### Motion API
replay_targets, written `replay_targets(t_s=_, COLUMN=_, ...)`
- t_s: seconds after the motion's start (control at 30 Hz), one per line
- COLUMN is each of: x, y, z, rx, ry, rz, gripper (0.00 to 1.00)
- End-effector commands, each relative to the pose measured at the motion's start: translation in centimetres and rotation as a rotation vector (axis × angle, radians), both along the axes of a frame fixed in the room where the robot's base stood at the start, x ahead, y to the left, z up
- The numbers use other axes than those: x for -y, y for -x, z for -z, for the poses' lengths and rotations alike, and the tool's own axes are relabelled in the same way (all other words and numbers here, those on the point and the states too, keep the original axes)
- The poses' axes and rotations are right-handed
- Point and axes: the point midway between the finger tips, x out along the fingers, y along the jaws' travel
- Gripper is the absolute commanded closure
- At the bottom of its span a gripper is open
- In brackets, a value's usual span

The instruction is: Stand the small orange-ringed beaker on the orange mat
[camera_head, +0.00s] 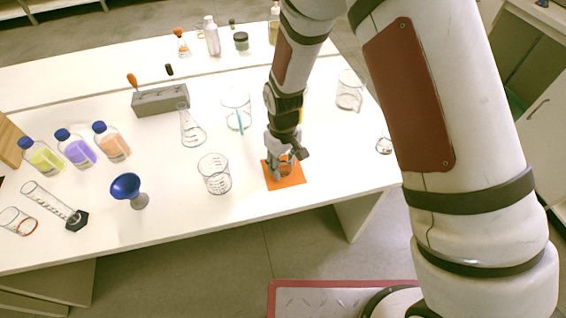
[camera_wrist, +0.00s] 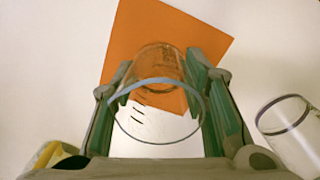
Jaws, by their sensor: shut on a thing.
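My gripper (camera_head: 286,158) is shut on a small clear beaker (camera_wrist: 158,100), with one finger on each side of its wall. The beaker also shows in the head view between the fingers, partly hidden by them. Its ring colour is hard to tell against the orange behind it. The orange mat (camera_head: 291,183) lies flat near the table's front edge, below the gripper. In the wrist view the mat (camera_wrist: 190,30) shows behind the beaker, whose base appears over it. I cannot tell whether the base touches the mat.
A larger beaker (camera_head: 215,175) stands left of the mat; a beaker (camera_wrist: 290,130) shows at the right in the wrist view. Behind are a beaker with a teal stick (camera_head: 237,110) and a flask (camera_head: 191,130). A blue funnel (camera_head: 126,187) and a red-ringed beaker (camera_head: 18,222) are farther left.

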Motion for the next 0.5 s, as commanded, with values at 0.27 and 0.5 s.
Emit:
replay_targets(t_s=0.27, x=0.0, y=0.02, z=0.29, rx=-0.001, ry=0.001, rz=0.0, gripper=0.44)
replay_targets(t_s=0.5, x=0.0, y=0.02, z=0.27, rx=0.0, ry=0.0, rz=0.0, gripper=0.4)
